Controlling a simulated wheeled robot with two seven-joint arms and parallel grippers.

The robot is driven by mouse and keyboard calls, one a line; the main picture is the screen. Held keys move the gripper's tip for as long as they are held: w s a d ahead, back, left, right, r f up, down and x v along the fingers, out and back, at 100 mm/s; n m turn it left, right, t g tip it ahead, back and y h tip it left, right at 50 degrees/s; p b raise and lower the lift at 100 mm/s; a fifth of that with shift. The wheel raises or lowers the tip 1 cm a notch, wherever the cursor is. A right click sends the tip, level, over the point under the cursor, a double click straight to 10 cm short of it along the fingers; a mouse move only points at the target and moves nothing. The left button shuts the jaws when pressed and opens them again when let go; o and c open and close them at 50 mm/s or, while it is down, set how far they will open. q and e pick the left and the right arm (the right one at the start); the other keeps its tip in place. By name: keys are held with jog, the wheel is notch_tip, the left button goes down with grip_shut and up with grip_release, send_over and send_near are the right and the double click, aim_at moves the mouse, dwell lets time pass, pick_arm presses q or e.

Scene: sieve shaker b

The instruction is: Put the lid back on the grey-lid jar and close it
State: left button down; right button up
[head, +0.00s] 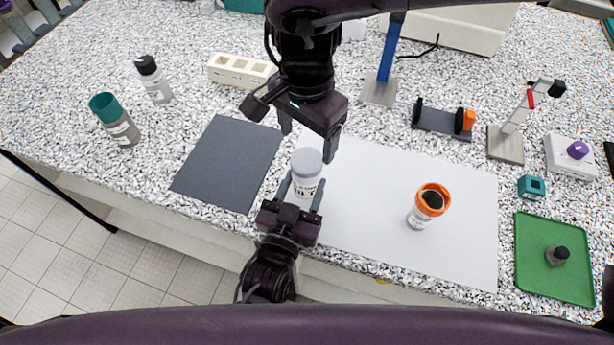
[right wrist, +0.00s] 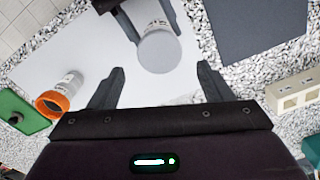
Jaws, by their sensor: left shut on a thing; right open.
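The grey-lid jar (head: 305,187) stands upright at the left part of the white sheet, with its grey lid (head: 307,159) on top. Whether the lid is fully tightened cannot be seen. My left gripper (head: 302,192) is shut on the jar's body from the front. My right gripper (head: 308,141) is open and empty above the lid, pointing down, its fingers apart from it. In the right wrist view the round grey lid (right wrist: 160,52) shows just beyond and between the open fingertips, with my left gripper's fingers on either side of the jar.
An orange-rimmed jar (head: 428,205) with dark contents stands on the white sheet (head: 370,240). A dark grey mat (head: 228,162) lies left. A teal-lid jar (head: 115,120) and a black-capped bottle (head: 154,80) stand farther left. A green tray (head: 530,275) holds a small dark-capped vial (head: 557,256).

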aim_at(307, 160)
notch_tip(307, 160, down, 6)
dwell(0.4)
